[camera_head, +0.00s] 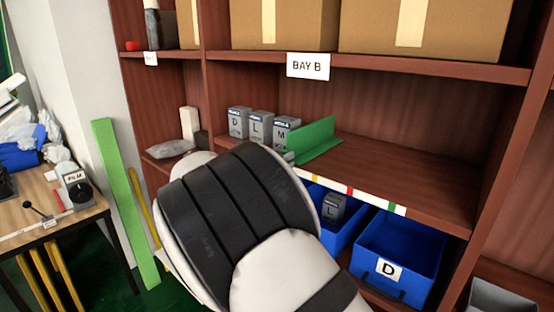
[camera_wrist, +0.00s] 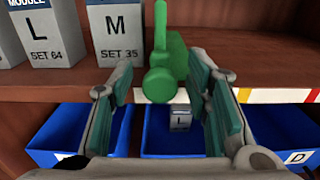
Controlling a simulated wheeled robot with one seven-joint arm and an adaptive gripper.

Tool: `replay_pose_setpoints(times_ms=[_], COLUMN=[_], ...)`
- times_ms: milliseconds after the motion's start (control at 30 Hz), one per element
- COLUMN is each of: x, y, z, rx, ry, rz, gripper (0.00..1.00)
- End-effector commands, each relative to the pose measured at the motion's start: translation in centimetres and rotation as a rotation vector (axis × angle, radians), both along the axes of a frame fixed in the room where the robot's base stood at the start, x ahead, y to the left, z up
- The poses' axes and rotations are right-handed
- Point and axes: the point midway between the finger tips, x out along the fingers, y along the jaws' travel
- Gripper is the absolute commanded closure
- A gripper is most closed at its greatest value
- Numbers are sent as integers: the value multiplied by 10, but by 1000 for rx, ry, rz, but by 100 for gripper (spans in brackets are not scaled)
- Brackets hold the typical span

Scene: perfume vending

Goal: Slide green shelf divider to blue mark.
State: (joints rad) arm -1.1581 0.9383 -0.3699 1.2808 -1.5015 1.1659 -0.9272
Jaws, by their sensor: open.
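The green shelf divider (camera_head: 318,140) stands on the Bay B shelf, just right of the M box, near the front edge. In the wrist view the divider (camera_wrist: 172,58) shows a thin upright plate and a round green knob (camera_wrist: 160,85) facing me. My gripper (camera_wrist: 163,92) is open, with one teal-padded finger on each side of the knob; I see gaps between pads and knob. In the head view my arm mostly hides it. The marked white strip (camera_head: 360,193) runs along the shelf edge with red, yellow and green marks; I cannot make out the blue mark clearly.
Grey boxes D, L and M (camera_head: 286,131) stand left of the divider. The shelf (camera_head: 420,180) is clear to its right. Blue bins (camera_head: 400,255) sit below, one holding a grey L box. Cardboard boxes (camera_head: 430,25) fill the shelf above.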

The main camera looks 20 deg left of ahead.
Motion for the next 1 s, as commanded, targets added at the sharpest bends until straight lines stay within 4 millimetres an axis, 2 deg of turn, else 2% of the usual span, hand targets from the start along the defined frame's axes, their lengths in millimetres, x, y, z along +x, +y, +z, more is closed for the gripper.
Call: replay_pose_setpoints(times_ms=[167, 400, 600, 800, 1000], x=[-21, -68, -97, -110, -111], y=[9, 26, 36, 41, 41], z=[0, 0, 0, 0, 0], rx=[1, 2, 0, 1, 0], ry=[2, 2, 0, 0, 0], rz=[4, 5, 3, 1, 0], gripper=[56, 56, 56, 56, 56])
